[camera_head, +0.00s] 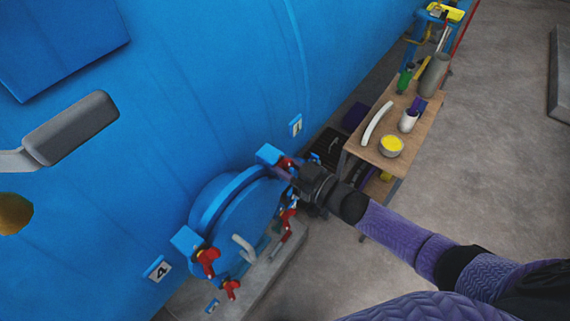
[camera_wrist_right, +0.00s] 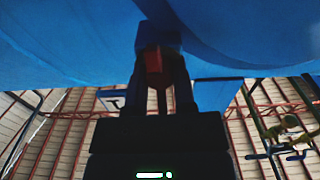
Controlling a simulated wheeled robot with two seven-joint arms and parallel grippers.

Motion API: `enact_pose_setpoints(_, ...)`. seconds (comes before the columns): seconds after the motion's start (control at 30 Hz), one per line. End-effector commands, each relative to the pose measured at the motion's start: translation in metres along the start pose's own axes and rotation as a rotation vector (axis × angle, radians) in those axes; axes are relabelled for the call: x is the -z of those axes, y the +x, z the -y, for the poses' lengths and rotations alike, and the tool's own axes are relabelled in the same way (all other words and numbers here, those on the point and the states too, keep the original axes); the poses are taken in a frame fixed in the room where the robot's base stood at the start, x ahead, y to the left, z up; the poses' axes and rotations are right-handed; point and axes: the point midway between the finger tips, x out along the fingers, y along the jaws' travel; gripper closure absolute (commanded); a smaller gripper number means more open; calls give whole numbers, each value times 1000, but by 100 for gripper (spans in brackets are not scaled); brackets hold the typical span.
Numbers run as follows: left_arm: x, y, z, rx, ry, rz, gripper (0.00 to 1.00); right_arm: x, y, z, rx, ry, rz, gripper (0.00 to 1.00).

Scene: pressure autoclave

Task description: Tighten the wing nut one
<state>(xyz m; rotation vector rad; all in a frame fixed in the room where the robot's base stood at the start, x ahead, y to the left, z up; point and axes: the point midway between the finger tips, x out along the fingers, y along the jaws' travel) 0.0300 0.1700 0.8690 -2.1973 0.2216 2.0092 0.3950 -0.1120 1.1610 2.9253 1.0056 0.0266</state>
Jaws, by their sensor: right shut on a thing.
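The blue round autoclave door (camera_head: 235,215) is at the lower middle of the head view. Red wing nuts sit around its rim. Wing nut one (camera_head: 286,162) is at the upper right of the door, below the label plate marked 1 (camera_head: 295,125). My right gripper (camera_head: 292,174) reaches it from the right and partly hides it. In the right wrist view, the fingers of my right gripper (camera_wrist_right: 165,82) are shut on the red wing nut (camera_wrist_right: 153,62), below a blue lug. My left gripper is not in view.
Other red wing nuts (camera_head: 207,260) are at the lower left of the door, near plate 4 (camera_head: 158,269). A wooden table (camera_head: 405,152) with a yellow-filled bowl (camera_head: 391,146), bottles and a white curved piece stands at right. Grey floor (camera_head: 490,150) is free beyond it.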

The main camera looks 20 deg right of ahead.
Motion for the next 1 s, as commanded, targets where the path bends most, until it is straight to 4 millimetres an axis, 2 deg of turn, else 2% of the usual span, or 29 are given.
enact_pose_setpoints(0.7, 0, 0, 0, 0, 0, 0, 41, -2, -1, 0, 0, 68, 5, 100)
enact_pose_setpoints(0.73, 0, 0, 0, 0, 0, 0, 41, -2, -1, 0, 0, 68, 5, 64)
enact_pose_setpoints(0.87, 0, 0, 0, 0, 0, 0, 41, -1, 0, 0, 0, 67, 4, 36)
enact_pose_setpoints(0.9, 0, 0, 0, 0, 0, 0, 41, -1, 0, 0, 0, 67, 3, 32)
enact_pose_setpoints(1.0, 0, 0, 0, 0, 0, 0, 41, -1, 0, 0, 0, 67, 2, 32)
